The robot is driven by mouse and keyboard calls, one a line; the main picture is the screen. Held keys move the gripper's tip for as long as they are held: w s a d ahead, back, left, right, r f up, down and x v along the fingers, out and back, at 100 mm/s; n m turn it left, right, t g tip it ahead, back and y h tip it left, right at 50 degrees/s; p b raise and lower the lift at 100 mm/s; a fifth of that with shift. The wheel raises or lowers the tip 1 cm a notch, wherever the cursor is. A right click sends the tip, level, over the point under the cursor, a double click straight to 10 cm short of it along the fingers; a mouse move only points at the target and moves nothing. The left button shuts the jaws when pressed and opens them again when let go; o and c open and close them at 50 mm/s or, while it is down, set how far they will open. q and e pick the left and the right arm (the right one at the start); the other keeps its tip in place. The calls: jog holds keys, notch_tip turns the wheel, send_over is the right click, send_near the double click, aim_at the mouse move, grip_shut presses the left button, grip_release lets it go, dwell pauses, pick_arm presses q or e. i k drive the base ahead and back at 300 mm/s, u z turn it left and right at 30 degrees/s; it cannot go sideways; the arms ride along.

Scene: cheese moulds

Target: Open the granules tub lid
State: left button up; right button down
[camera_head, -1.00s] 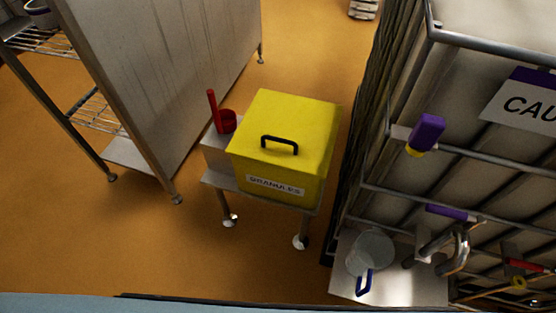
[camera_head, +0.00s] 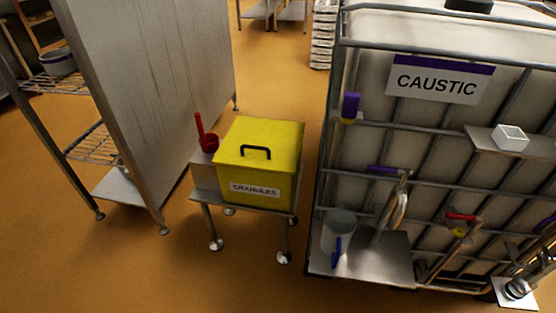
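The granules tub (camera_head: 254,190) is a yellow box with a "GRANULES" label on its front. It stands on a small steel wheeled stand (camera_head: 240,209) in the middle of the view. Its yellow lid (camera_head: 275,134) lies flat on top and is closed, with a black bar handle (camera_head: 256,152) near the front. Neither of my grippers shows in the view.
A red scoop (camera_head: 208,141) stands left of the tub. A steel cabinet (camera_head: 160,100) and wire shelving (camera_head: 92,146) are at left. A caged caustic tank (camera_head: 430,150) is close on the right, with a jug (camera_head: 338,228) on its shelf (camera_head: 375,262). The orange floor (camera_head: 150,275) in front is clear.

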aim_at(262, 144)
jog(key=z, duration=0.85)
jog(key=i, duration=0.55)
jog(key=u, duration=1.2)
